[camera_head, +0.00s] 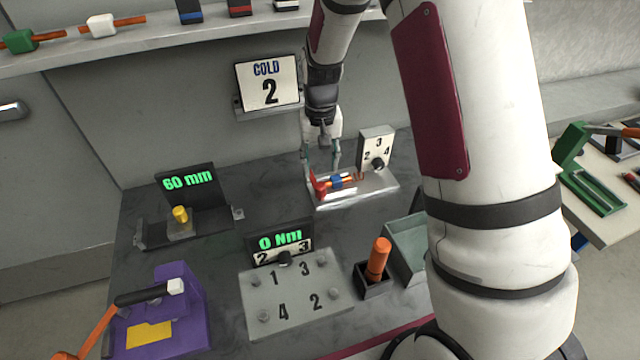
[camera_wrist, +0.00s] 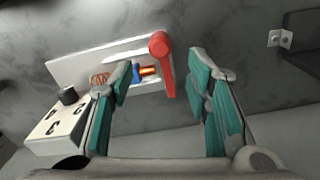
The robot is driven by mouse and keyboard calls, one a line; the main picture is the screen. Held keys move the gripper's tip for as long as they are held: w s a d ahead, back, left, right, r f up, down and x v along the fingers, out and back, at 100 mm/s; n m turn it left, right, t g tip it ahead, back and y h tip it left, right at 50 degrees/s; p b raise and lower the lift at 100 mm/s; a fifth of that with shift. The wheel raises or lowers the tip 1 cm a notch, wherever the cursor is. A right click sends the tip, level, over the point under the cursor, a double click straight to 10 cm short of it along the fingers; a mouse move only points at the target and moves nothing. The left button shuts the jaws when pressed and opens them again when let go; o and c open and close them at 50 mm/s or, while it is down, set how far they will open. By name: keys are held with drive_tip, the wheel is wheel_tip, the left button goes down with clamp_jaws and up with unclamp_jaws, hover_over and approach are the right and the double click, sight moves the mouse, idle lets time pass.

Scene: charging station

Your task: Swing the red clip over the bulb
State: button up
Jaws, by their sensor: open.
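The red clip (camera_head: 318,186) stands at the left end of a light metal plate (camera_head: 365,190). In the wrist view the red clip (camera_wrist: 165,65) is a bar with a round end, lying between the open fingers, with a gap to the right finger. A small orange-yellow piece (camera_wrist: 149,71), apparently the bulb, lies beside the clip next to a blue block (camera_wrist: 136,72). The blue block also shows in the head view (camera_head: 336,181). My gripper (camera_head: 321,164) is open and empty above the plate's left part; it also shows in the wrist view (camera_wrist: 170,82).
A numbered dial box (camera_head: 376,146) stands at the plate's back right, near a copper coil (camera_wrist: 100,79). A "COLD 2" sign (camera_head: 268,84) hangs behind. A 0 Nm panel (camera_head: 295,290), an orange-handled tool (camera_head: 379,258) and a 60 mm gauge (camera_head: 186,190) stand nearby.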

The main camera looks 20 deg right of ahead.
sight(321, 184)
wheel_tip(321, 184, down, 8)
drive_tip(key=shift+f, duration=0.1)
idle(0.4)
clamp_jaws()
